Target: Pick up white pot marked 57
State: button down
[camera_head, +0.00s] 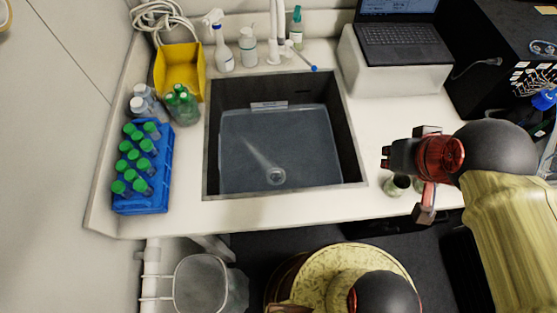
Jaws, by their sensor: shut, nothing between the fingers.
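My gripper (386,158) is shut and empty, over the counter to the right of the sink. Two small round pots stand on the counter just below it in the picture. One pot (397,187) is pale with a dark opening or content. The other pot (418,187) is partly hidden by my wrist. I cannot read any marking on either, so I cannot tell which pot is marked 57. My gripper appears apart from both.
A sink (275,150) fills the middle of the white counter (300,208). A blue rack (155,204) of green-capped bottles stands left. A yellow bin (180,65) and spray bottles (220,52) stand behind. A laptop (400,40) sits on a white box (390,80).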

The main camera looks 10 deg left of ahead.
aim_at(398, 185)
jog(key=k+j+z, duration=0.15)
jog(key=k+j, duration=0.2)
jog(key=k+j+z, duration=0.15)
jog(key=k+j, duration=0.15)
jog(key=k, duration=0.3)
